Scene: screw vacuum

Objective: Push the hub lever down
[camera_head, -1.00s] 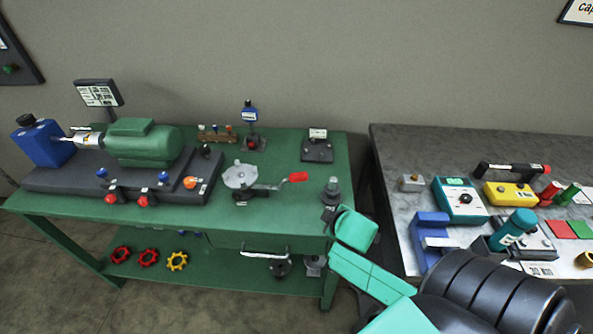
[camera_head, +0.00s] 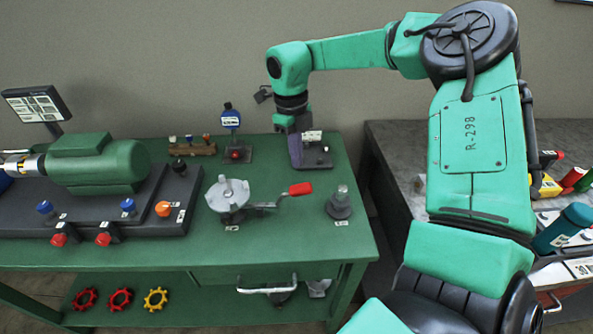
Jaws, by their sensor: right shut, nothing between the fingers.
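The grey hub (camera_head: 228,194) sits on the green table, right of the pump base. Its lever (camera_head: 263,205) sticks out to the right, ending in a red handle (camera_head: 301,189). My right gripper (camera_head: 291,125) hangs from the green arm at the table's back right. It is shut and empty, behind the red handle and apart from it. It overlaps the upper left of a dark plate device (camera_head: 311,151) in the picture; I cannot tell whether they touch. The fingertips are small and dark. My left gripper is not in view.
A grey post (camera_head: 339,203) stands right of the red handle. A blue gauge (camera_head: 231,119) stands behind the hub. The green motor (camera_head: 95,165) and its dark base fill the left. A grey bench (camera_head: 383,160) is at the right. The green table (camera_head: 285,230) is bare in front of the lever.

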